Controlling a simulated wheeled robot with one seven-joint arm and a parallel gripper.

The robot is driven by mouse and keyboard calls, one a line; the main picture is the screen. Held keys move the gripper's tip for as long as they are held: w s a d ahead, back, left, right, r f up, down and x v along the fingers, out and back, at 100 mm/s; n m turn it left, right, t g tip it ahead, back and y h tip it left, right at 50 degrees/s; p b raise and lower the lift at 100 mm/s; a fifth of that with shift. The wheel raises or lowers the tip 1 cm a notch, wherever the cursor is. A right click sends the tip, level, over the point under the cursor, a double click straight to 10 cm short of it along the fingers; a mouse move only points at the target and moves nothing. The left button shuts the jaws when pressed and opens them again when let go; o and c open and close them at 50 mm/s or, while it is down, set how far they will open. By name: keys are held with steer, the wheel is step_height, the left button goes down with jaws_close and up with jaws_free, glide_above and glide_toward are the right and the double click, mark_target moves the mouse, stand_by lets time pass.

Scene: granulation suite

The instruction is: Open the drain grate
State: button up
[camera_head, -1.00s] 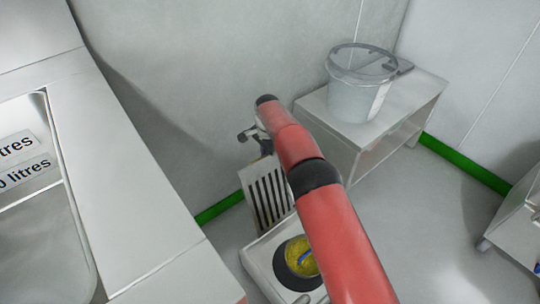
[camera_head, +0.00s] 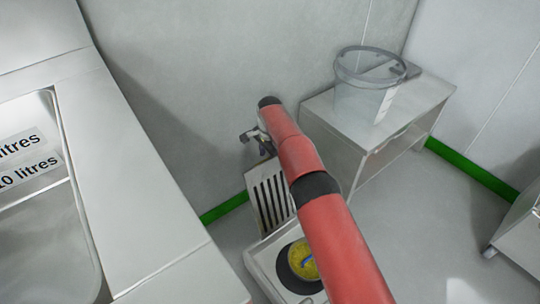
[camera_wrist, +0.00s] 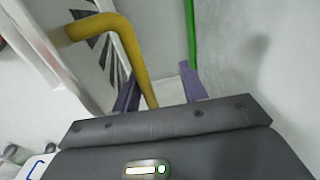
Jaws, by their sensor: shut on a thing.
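The drain grate (camera_head: 269,196), a pale slotted plate, stands steeply raised at the back of the white drain frame (camera_head: 262,271). In the wrist view the slotted grate (camera_wrist: 101,42) is at upper left, with a yellow bent handle (camera_wrist: 134,60) running from it down between my fingers. My gripper (camera_wrist: 158,88) is shut on the yellow handle; its purple fingers lie either side of the handle's end, and the exact contact is hard to see. In the head view, my red arm hides part of the drain and grate. A dark round opening (camera_head: 285,270) with a yellow inside and a blue piece shows below the grate.
A clear bucket (camera_head: 362,96) stands on a low white bench (camera_head: 420,92) at the right, near the wall. A white counter with a basin (camera_head: 150,215) fills the left. Another white unit (camera_head: 519,233) is at the right edge. Floor between is clear.

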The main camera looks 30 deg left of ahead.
steer(key=shift+a+r, duration=0.1)
steer(key=shift+r, duration=0.05)
step_height(320, 180, up, 8)
steer(key=shift+d+f, duration=0.2)
steer(key=shift+d, duration=0.1)
steer(key=shift+d, duration=0.1)
stand_by(0.4)
